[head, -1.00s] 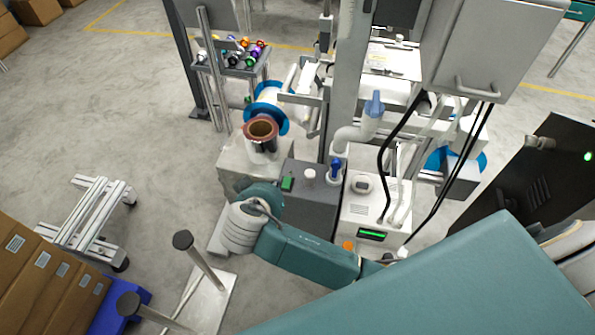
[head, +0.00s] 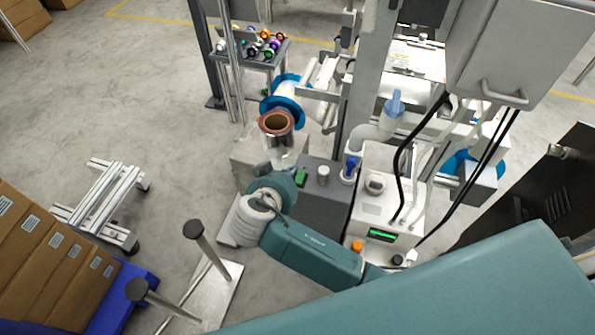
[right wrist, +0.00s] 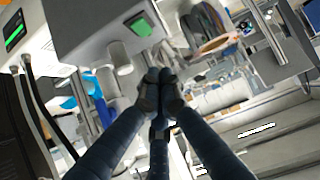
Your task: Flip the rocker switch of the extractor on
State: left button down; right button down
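A green rocker switch (head: 301,178) sits on top of a dark grey box (head: 322,203), which appears to be the extractor. The switch also shows in the right wrist view (right wrist: 138,25), up and left of my fingertips. I cannot tell which way the rocker is tipped. In the right wrist view my right gripper (right wrist: 160,78) has its dark fingers drawn together at the tips, with nothing visible between them. The fingertips look apart from the switch. In the head view my teal right arm bends just left of the box and its fingers are hidden. My left gripper is not in view.
A white knob (head: 323,174) and a blue-handled pipe fitting (head: 350,168) stand beside the switch. A white unit with a lit display (head: 381,235) is to the right. A copper-coloured reel (head: 276,124) stands behind. Posts on a plate (head: 222,296) rise at the front left.

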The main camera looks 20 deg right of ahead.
send_over(298, 177)
jog(key=s, duration=0.1)
jog(key=f, duration=0.3)
jog(key=shift+s+a+f, duration=0.1)
jog(key=shift+a, duration=0.25)
jog(key=f, duration=0.3)
jog(key=shift+w+d+f, duration=0.15)
jog(key=shift+w+f, duration=0.05)
jog(key=shift+w, duration=0.05)
jog(key=shift+f, duration=0.45)
jog(key=shift+w+d+g+p, duration=0.15)
jog(key=shift+g+p, duration=0.25)
jog(key=shift+p, duration=0.35)
jog(key=shift+f+y, duration=0.25)
jog(key=shift+y, duration=0.15)
jog(key=shift+w, duration=0.1)
jog(key=shift+w+d, duration=0.1)
